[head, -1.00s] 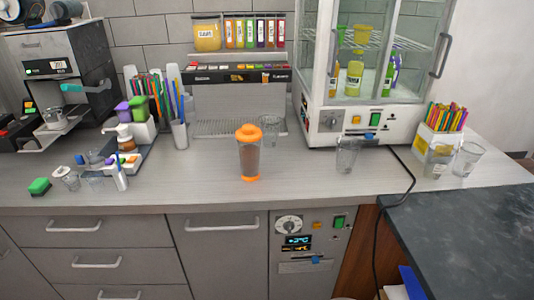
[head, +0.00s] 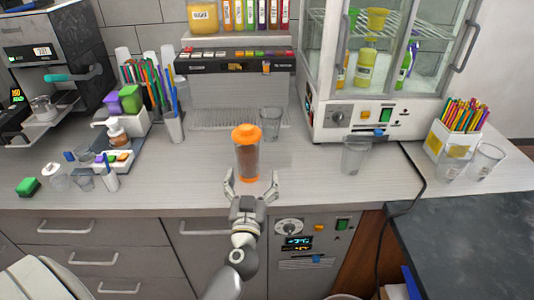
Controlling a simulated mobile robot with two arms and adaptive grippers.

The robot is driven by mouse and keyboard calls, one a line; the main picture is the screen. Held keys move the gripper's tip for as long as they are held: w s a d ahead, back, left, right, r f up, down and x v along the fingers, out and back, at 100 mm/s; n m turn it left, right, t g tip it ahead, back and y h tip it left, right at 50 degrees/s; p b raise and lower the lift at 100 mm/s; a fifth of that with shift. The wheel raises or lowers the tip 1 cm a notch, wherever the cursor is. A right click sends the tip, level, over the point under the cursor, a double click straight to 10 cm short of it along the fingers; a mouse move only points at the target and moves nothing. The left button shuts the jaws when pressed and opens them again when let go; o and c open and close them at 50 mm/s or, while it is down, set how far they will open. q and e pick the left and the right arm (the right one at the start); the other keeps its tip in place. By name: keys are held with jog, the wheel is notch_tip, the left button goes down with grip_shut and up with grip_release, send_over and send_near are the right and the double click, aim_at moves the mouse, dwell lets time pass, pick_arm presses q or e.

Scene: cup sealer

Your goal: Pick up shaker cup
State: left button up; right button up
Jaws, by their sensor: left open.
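The shaker cup (head: 247,158) has an orange lid, a clear body with brown contents and an orange base. It stands upright on the grey counter (head: 330,182) near the front edge, in the middle of the head view. My left gripper (head: 251,180) is open and empty. Its two fingers point at the cup from the front, one toward each side of its base. I cannot tell whether they touch the cup. My right gripper does not show.
A clear glass (head: 270,123) stands close behind the cup on the right. Another clear glass (head: 355,156) stands further right, before the display cabinet (head: 365,116). A tumbler of straws (head: 173,127) is at the left.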

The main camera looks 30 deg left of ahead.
aim_at(247, 160)
pick_arm(q)
jog(key=shift+n+g+y, duration=0.6)
jog(key=shift+g, duration=0.3)
jog(key=w+a, duration=0.4)
jog(key=shift+w+a+f, duration=0.15)
jog(key=shift+w+a, duration=0.15)
jog(key=shift+a, duration=0.05)
jog(key=x, duration=0.5)
jog(key=shift+w+f, duration=0.1)
jog(key=shift+w, duration=0.3)
jog(key=shift+s, duration=0.15)
jog(key=shift+c, duration=1)
jog(key=c, duration=1.2)
jog(key=shift+r, duration=0.2)
jog(key=shift+c, duration=0.5)
jog(key=shift+r, duration=0.1)
